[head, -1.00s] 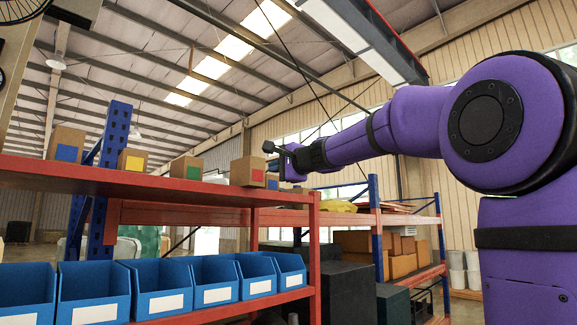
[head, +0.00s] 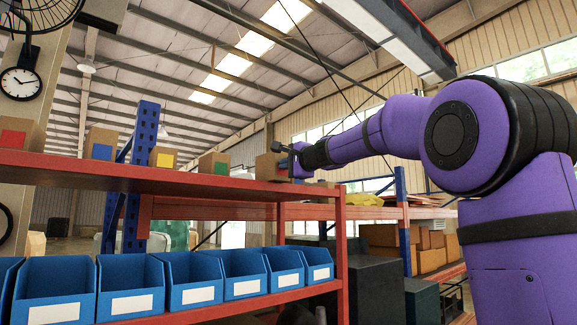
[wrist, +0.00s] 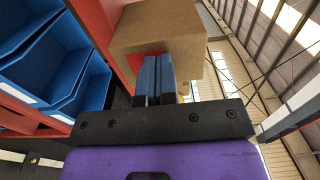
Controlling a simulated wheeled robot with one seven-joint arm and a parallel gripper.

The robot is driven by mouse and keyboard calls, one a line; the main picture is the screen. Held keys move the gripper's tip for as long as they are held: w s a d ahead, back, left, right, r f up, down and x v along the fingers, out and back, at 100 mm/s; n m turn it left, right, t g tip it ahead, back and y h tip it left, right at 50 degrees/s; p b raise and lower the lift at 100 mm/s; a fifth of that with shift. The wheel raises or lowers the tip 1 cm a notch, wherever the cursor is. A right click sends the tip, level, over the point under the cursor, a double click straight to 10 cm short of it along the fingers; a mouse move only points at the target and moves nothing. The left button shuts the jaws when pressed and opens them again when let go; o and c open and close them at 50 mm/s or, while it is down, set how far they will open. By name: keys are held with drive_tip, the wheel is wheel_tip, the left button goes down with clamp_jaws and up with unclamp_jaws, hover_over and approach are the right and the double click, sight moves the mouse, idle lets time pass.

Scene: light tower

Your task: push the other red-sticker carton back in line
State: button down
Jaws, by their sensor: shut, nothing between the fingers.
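A brown carton (head: 268,168) stands at the right end of the red upper shelf (head: 200,186). Its red sticker shows in the wrist view (wrist: 135,65), partly hidden behind my fingers. In the head view my gripper hides the sticker. My gripper (head: 292,160) is shut and empty at the carton's sticker side. In the wrist view its closed fingertips (wrist: 158,62) are right in front of the sticker; I cannot tell whether they touch it. Another red-sticker carton (head: 14,138) stands at the far left of the shelf.
Between them stand cartons with blue (head: 101,144), yellow (head: 163,158) and green (head: 213,163) stickers. Blue bins (head: 190,280) line the shelf below. A blue upright (head: 138,160) rises behind the row. The red shelf post (head: 341,255) is at the right end.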

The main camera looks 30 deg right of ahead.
sight(266, 165)
drive_tip(key=w, duration=0.3)
drive_tip(key=w+a, duration=0.1)
drive_tip(key=w, duration=0.2)
drive_tip(key=shift+w+a, duration=0.1)
drive_tip(key=shift+w, duration=0.1)
drive_tip(key=shift+s+f, duration=0.1)
